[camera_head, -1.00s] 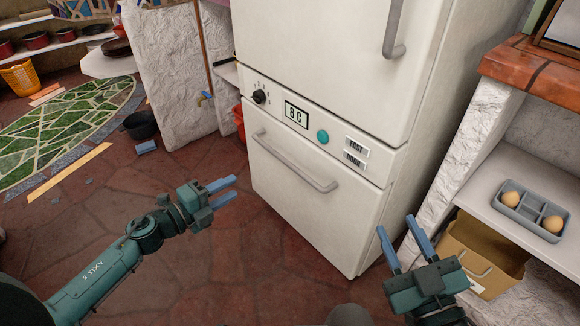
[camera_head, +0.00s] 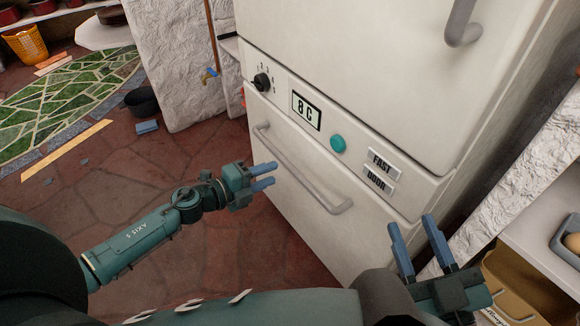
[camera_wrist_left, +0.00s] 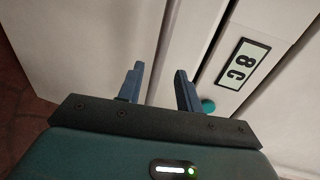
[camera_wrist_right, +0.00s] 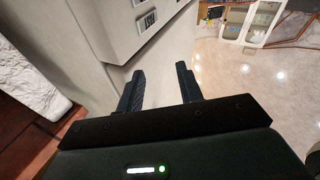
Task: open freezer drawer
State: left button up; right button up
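The freezer drawer (camera_head: 300,218) is the white lower front of the fridge and looks closed. Its long grey bar handle (camera_head: 298,174) slants across the drawer's upper part. My left gripper (camera_head: 270,175) is open and empty, its blue fingers pointing at the handle from the left, close to its middle. In the left wrist view the open fingers (camera_wrist_left: 158,85) face the white front; I cannot tell whether they touch the handle. My right gripper (camera_head: 413,222) is open and empty in front of the drawer's right side. Its fingers show apart in the right wrist view (camera_wrist_right: 160,82).
Above the drawer is a control strip with a knob (camera_head: 262,82), an "8 C" display (camera_head: 306,110), a green button (camera_head: 338,144) and FAST and DOOR labels. The upper door's handle (camera_head: 462,22) is above. A shelf with an egg tray (camera_head: 568,240) stands right.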

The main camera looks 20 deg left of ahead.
aim_at(289, 164)
pick_arm(q)
jog(key=b+x, duration=0.1)
jog(key=x, duration=0.6)
jog(key=shift+w, duration=0.15)
jog(key=shift+c, duration=0.6)
grip_shut()
